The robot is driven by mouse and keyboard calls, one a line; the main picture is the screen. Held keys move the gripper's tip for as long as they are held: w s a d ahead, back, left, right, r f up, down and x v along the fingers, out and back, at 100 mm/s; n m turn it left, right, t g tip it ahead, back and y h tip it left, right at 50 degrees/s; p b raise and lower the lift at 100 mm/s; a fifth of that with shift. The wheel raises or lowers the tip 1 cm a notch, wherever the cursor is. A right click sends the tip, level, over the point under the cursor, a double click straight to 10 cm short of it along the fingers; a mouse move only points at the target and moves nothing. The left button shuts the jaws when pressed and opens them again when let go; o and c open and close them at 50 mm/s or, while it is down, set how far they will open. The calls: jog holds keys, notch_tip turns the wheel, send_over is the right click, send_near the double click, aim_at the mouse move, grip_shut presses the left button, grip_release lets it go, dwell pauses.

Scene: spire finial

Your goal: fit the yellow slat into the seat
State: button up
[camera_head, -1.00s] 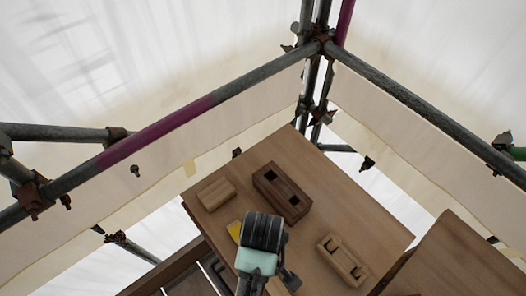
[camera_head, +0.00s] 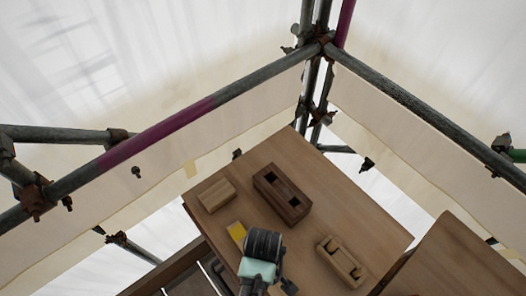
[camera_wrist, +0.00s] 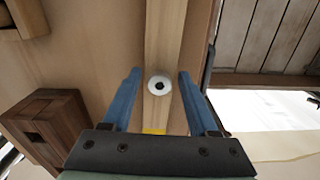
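The slat (camera_wrist: 165,45) is a long pale wooden strip with a yellow end band (camera_wrist: 154,131) and a white disc with a dark centre on its face. In the head view its yellow end (camera_head: 237,231) shows on the table and my arm hides the rest. My gripper (camera_wrist: 159,75) is open, its two blue fingers over the slat, one toward each long edge; contact cannot be told. A dark block (camera_head: 268,183) with two square openings lies up and right of my gripper. A pale block (camera_head: 343,264) with two notches lies to the right. Which one is the seat is unclear.
A small pale block (camera_head: 217,195) lies near the table's left corner. The wooden table (camera_head: 335,205) is bare between the blocks. A second wooden surface (camera_head: 455,262) is at the lower right. Scaffold poles (camera_head: 420,105) and pale sheeting stand behind.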

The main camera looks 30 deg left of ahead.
grip_shut()
jog(key=shift+r, duration=0.2)
